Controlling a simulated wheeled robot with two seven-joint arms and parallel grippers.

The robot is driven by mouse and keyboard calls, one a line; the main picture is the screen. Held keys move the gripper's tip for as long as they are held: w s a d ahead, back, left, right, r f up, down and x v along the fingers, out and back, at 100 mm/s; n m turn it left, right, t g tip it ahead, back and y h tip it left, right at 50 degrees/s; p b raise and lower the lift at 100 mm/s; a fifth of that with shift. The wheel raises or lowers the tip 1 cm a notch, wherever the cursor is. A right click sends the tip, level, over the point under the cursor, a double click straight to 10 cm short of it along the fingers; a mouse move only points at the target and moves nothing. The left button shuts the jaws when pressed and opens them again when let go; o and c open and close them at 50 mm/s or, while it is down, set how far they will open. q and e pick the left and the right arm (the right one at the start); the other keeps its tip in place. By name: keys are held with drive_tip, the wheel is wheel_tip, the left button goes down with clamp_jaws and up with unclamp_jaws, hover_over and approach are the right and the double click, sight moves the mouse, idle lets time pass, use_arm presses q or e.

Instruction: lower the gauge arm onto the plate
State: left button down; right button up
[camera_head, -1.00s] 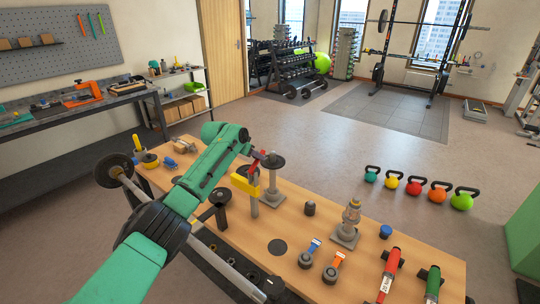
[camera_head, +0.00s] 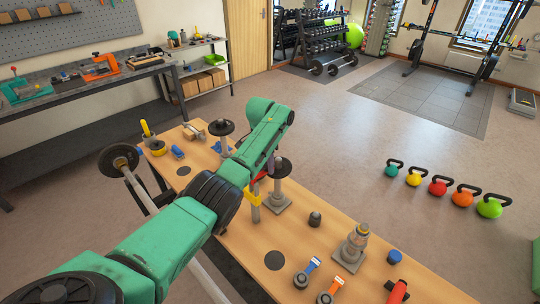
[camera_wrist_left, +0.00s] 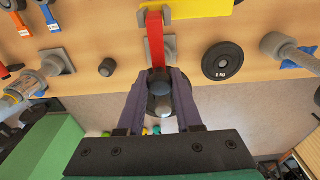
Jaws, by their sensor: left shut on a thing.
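The gauge has a yellow body (camera_head: 253,195) on a post on the wooden table, and it also shows at the top of the left wrist view (camera_wrist_left: 195,9). Its red gauge arm (camera_wrist_left: 155,38) reaches toward my left gripper (camera_wrist_left: 157,75), which is shut on it. In the head view my green arm hides most of the red arm and the gripper. A black round plate (camera_head: 280,167) tops a grey stand beside the gauge. In the wrist view a dark round thing lies between and beyond the fingers; I cannot tell if the arm touches it.
Another black disc (camera_head: 223,128) stands further left; a black 1 KG disc shows in the wrist view (camera_wrist_left: 222,61). A black knob (camera_head: 314,219), an amber-topped fixture (camera_head: 355,243) and a blue cap (camera_head: 394,257) stand to the right. Several kettlebells (camera_head: 438,187) are on the floor.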

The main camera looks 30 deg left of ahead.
sight(266, 164)
use_arm(q)
drive_tip(key=shift+d+f, duration=0.1)
drive_tip(key=shift+f, duration=0.05)
drive_tip(key=shift+s, duration=0.1)
drive_tip(key=c, duration=0.6)
unclamp_jaws()
drive_tip(key=shift+c, duration=0.2)
drive_tip(key=shift+o, duration=0.3)
drive_tip(key=shift+w, duration=0.25)
drive_tip(key=r+b, duration=0.1)
drive_tip(key=r, duration=0.2)
drive_tip(key=r+b, duration=0.1)
drive_tip(key=r, duration=0.2)
drive_tip(key=r+b, duration=0.1)
drive_tip(key=r, duration=0.2)
drive_tip(key=shift+s+r, duration=0.3)
drive_tip(key=shift+r, duration=0.05)
drive_tip(key=r+p, duration=0.1)
drive_tip(key=r, duration=0.2)
drive_tip(key=r+p, duration=0.1)
drive_tip(key=shift+s+r+p, duration=0.25)
drive_tip(key=shift+r+p, duration=0.1)
drive_tip(key=shift+r, duration=0.05)
